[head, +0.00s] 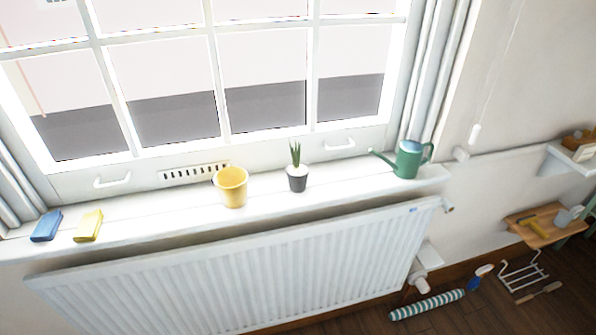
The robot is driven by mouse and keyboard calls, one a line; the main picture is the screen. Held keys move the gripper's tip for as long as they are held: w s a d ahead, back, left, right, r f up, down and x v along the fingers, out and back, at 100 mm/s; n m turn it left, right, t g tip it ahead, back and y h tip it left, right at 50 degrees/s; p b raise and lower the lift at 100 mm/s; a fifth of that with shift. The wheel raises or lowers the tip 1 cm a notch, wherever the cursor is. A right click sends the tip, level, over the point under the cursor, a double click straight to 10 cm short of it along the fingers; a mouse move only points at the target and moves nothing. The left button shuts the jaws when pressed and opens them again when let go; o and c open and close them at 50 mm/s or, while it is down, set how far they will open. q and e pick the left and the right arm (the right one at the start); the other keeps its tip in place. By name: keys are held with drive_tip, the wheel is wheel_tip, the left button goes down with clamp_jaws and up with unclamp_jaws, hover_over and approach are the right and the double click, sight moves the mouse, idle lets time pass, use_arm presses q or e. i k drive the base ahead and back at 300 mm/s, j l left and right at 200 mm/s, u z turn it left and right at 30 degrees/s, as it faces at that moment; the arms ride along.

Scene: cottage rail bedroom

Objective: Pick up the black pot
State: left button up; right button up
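The black pot (297,182) stands upright on the white windowsill (140,218), with a small green spiky plant in it. It is dark grey to black with a pale top part. A larger yellow pot (233,190) stands to its left on the sill, apart from it. Neither of my grippers shows in the head view.
A green watering can (408,160) stands at the sill's right end. A blue item (46,226) and a yellow item (88,225) lie at its left. A white radiator (240,270) is below; a striped roll (427,305) lies on the floor. The window is behind.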

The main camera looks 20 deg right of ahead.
sight(297, 173)
drive_tip(key=i+l+u, duration=0.25)
drive_tip(key=l, duration=0.2)
drive_tip(key=l+u, duration=0.55)
drive_tip(key=l, duration=0.35)
drive_tip(key=i, duration=0.05)
